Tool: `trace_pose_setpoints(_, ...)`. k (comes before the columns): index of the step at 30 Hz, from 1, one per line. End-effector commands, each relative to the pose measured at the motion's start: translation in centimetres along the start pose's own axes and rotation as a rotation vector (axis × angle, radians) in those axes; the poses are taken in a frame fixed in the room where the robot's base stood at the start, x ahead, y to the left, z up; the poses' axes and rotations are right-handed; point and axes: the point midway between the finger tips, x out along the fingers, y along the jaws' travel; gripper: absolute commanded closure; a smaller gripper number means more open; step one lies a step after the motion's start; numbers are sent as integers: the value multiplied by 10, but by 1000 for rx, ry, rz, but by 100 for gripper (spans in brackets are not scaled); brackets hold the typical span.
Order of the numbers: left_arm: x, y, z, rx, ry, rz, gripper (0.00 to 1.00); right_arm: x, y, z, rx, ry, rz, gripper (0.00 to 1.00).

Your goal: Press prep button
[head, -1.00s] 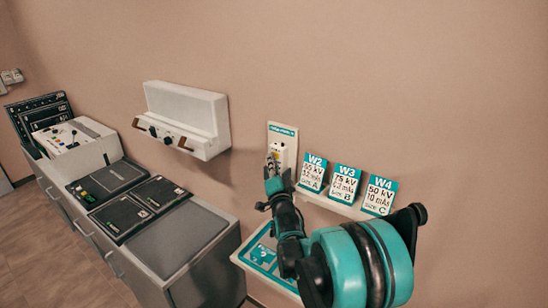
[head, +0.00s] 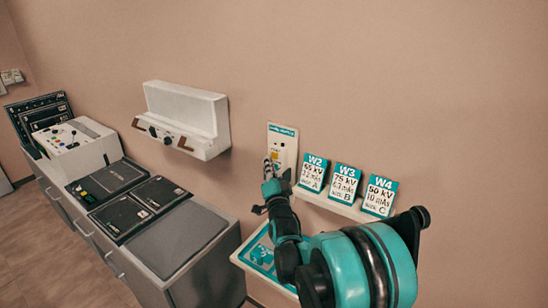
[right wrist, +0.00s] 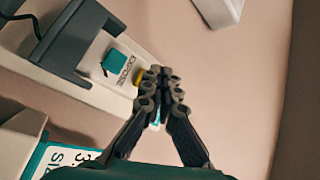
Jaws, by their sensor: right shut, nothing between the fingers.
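A narrow white wall panel (head: 283,139) with a teal label at its top hangs right of the white wall unit. In the right wrist view, the panel (right wrist: 72,55) carries a teal square button (right wrist: 116,61), the word EXPOSE and a yellow button (right wrist: 139,76). No prep label is readable. My right gripper (right wrist: 163,76) is shut and empty, its fingertips close beside the yellow button. I cannot tell whether they touch. In the head view the right gripper (head: 270,166) covers the panel's lower part. My left gripper is not in view.
Cards W2 (head: 313,172), W3 (head: 344,183) and W4 (head: 380,195) stand on a shelf just right of the panel. A teal-and-white tray (head: 262,257) is below. A grey cabinet (head: 205,262) with a control console (head: 75,140) stands left.

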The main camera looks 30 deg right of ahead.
Motion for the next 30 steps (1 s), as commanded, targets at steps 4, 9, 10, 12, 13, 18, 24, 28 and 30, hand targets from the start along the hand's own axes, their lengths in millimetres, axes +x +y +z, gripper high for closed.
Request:
trace_pose_setpoints(4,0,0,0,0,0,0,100,-4,-3,3,1,-1,-1,100)
trace_pose_setpoints(9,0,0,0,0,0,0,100,-16,-12,12,2,-2,-2,100)
trace_pose_setpoints(10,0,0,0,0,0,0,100,-18,-13,13,2,-2,-1,100)
trace_pose_setpoints(12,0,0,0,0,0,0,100,-22,-17,17,1,-1,-2,100)
trace_pose_setpoints(13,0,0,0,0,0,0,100,-24,-19,18,2,-1,-3,100)
trace_pose_setpoints(18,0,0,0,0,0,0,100,-33,-25,24,1,-1,-1,100)
trace_pose_setpoints(24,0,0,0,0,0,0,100,-35,-25,26,0,0,0,100)
trace_pose_setpoints(28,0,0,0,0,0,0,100,-35,-25,25,0,0,0,100)
trace_pose_setpoints(30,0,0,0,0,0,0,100,-35,-25,25,0,0,0,100)
